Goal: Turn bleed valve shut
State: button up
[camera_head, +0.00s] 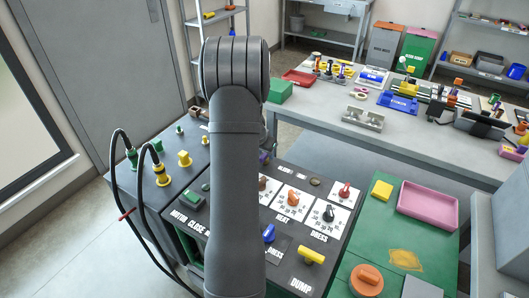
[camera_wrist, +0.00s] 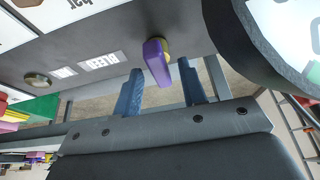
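A purple lever handle (camera_wrist: 156,62) on a yellow base sticks out from the dark panel in the wrist view. My gripper (camera_wrist: 161,88) is open, with one blue finger on each side of the handle. Gaps show between the handle and both fingers, and nothing is held. In the head view, a bit of purple (camera_head: 264,156) shows beside my arm, at the back of the cart's panel. My arm hides the gripper and most of that area there.
The panel holds a red knob (camera_head: 344,191), an orange knob (camera_head: 292,199), a blue handle (camera_head: 269,233) and a yellow handle (camera_head: 312,256). Black hoses (camera_head: 117,190) loop over the left side. A green board (camera_head: 432,258) with a pink tray (camera_head: 428,204) lies right. A cluttered grey bench (camera_head: 330,118) stands behind.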

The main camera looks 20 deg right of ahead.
grip_shut()
jog(key=shift+n, duration=0.4)
jog(key=n+t+y, duration=0.1)
jog(key=n, duration=0.2)
jog(key=shift+d, duration=0.15)
jog(key=n+y, duration=0.2)
jog(key=n, duration=0.2)
jog(key=shift+s+d+n, duration=0.1)
jog(key=shift+n, duration=0.3)
jog(key=n+y, duration=0.1)
jog(key=n, duration=0.1)
jog(key=n+y, duration=0.1)
jog(key=n, duration=0.2)
jog(key=shift+d, duration=0.15)
jog(key=shift+n+g+y, duration=0.5)
jog(key=shift+n+y, duration=0.1)
jog(key=shift+n, duration=1.5)
